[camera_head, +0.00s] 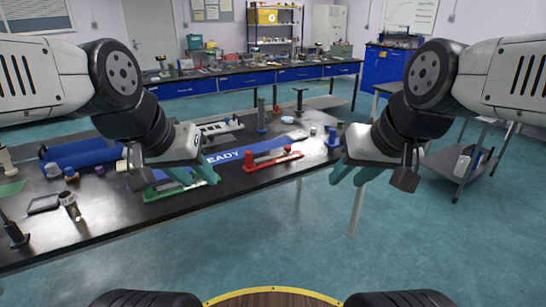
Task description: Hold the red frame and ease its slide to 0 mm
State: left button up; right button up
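The red frame (272,162) lies on the black bench top near its front edge, in the middle of the head view. It is a long, low piece with a taller red post at its left end and a small knob toward its right end. The slide's reading is too small to make out. My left gripper (197,176) is to the left of the red frame, above a green frame (163,191), with its teal fingers apart and empty. My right gripper (354,175) is to the right of the red frame, past the bench's front edge, also open and empty.
A blue strip with "READY" lettering (225,156) lies behind the red frame. Blue cylinders (332,137), a blue post (261,115) and a white dish (288,120) stand further back. Small parts crowd the bench's left. A grey cart (462,165) stands right; floor in front is clear.

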aim_at(288, 152)
jog(key=i+l+u, duration=0.45)
jog(key=i+l, duration=0.2)
jog(key=i+l+u, duration=0.2)
jog(key=i+l, duration=0.15)
jog(key=i+l+u, duration=0.2)
jog(key=l, duration=0.35)
jog(key=i+l+u, duration=0.2)
jog(key=l, duration=0.3)
jog(key=i, duration=0.1)
